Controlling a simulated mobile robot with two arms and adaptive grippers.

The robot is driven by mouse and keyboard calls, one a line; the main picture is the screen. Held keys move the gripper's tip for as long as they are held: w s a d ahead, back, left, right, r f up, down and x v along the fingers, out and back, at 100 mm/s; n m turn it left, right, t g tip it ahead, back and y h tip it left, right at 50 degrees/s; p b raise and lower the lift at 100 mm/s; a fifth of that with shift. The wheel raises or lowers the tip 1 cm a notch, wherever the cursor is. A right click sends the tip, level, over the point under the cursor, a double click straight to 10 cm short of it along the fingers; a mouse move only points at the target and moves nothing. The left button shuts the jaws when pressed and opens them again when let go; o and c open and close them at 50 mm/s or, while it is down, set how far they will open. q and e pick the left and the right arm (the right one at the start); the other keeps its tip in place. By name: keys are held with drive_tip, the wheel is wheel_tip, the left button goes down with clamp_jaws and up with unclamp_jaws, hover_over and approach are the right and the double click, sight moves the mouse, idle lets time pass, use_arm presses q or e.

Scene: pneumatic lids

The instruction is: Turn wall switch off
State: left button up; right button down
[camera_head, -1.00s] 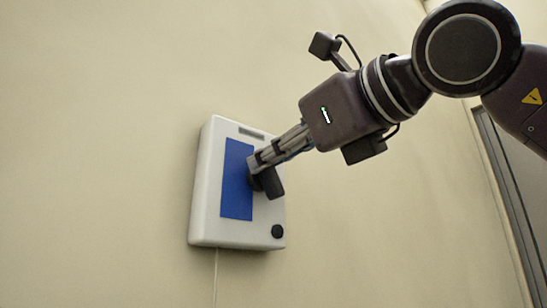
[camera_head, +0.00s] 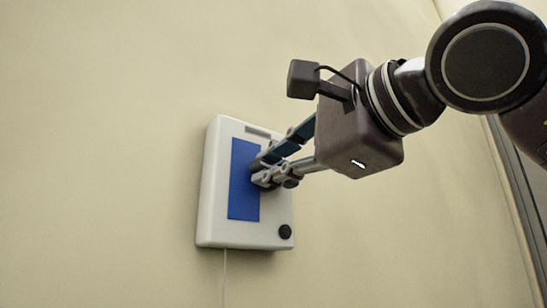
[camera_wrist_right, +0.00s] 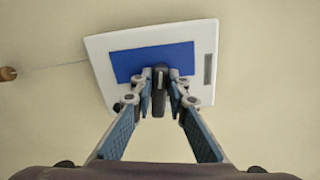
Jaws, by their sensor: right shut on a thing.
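The wall switch (camera_head: 215,205) is a white box with a blue panel (camera_head: 243,205), fixed on the wall. It also shows in the right wrist view (camera_wrist_right: 100,58). A dark lever (camera_wrist_right: 159,90) stands out from the blue panel. My right gripper (camera_head: 262,177) reaches in from the right in the head view and hides the lever there. In the right wrist view its fingertips (camera_wrist_right: 159,100) are on either side of the lever, shut on it. My left gripper is in neither view.
A small black knob (camera_head: 285,231) sits at the box's lower right corner. A thin pale cord (camera_head: 224,275) hangs below the box. The beige wall (camera_head: 100,150) around it is bare. A door frame edge (camera_head: 515,190) is at the far right.

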drive_tip(key=shift+f+n, duration=0.15)
drive_tip(key=shift+n, duration=0.85)
drive_tip(key=c, duration=1.9)
unclamp_jaws()
drive_tip(key=v, duration=1.2)
